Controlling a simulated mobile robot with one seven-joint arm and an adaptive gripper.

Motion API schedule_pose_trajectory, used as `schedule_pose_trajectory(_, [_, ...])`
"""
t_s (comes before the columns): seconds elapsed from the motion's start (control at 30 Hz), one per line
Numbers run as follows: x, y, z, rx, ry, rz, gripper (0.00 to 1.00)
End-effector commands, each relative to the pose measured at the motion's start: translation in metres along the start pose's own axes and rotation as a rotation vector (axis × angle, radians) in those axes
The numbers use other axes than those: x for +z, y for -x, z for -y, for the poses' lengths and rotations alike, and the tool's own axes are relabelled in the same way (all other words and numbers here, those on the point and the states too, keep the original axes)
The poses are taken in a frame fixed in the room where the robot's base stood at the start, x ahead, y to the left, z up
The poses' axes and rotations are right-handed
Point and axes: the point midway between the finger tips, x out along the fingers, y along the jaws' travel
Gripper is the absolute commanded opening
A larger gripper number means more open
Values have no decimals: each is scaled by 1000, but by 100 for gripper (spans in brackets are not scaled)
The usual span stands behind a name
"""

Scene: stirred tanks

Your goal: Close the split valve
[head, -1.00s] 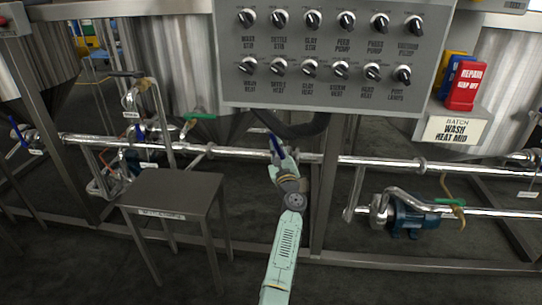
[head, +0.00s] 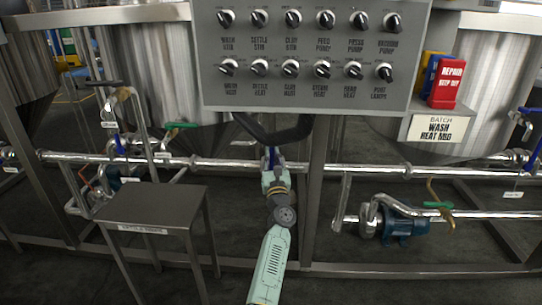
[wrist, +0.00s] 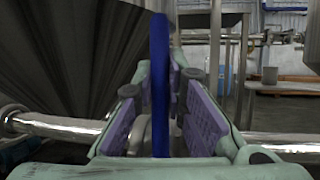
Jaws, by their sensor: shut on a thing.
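A blue valve lever (wrist: 160,75) stands upright between the purple finger pads in the wrist view. My gripper (wrist: 158,110) is shut on it, one pad on each side. In the head view my gripper (head: 271,165) is at the horizontal steel pipe (head: 225,163), below the control panel, and only a small blue bit of the lever shows above it. The valve body under the lever is mostly hidden by my gripper. No label naming this valve as the split valve can be read.
A grey control panel (head: 310,90) with rows of knobs hangs above my gripper, with a dark curved hose (head: 275,135) under it. A steel table (head: 150,208) stands to the left. A blue pump (head: 402,225) sits lower right. A frame post (head: 318,190) is close right.

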Motion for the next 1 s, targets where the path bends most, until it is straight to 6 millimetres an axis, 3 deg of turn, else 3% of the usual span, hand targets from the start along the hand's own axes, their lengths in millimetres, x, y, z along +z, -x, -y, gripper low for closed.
schedule_pose_trajectory(0.2, [0,1,3,-6,-4,0,0])
schedule_pose_trajectory(0.23, [0,1,3,-6,-4,0,12])
schedule_pose_trajectory(0.53, [0,0,2,-4,-1,0,32])
schedule_pose_trajectory(0.87, [1,0,0,3,10,-3,33])
schedule_pose_trajectory(1.0, [3,-3,-8,40,99,-23,33])
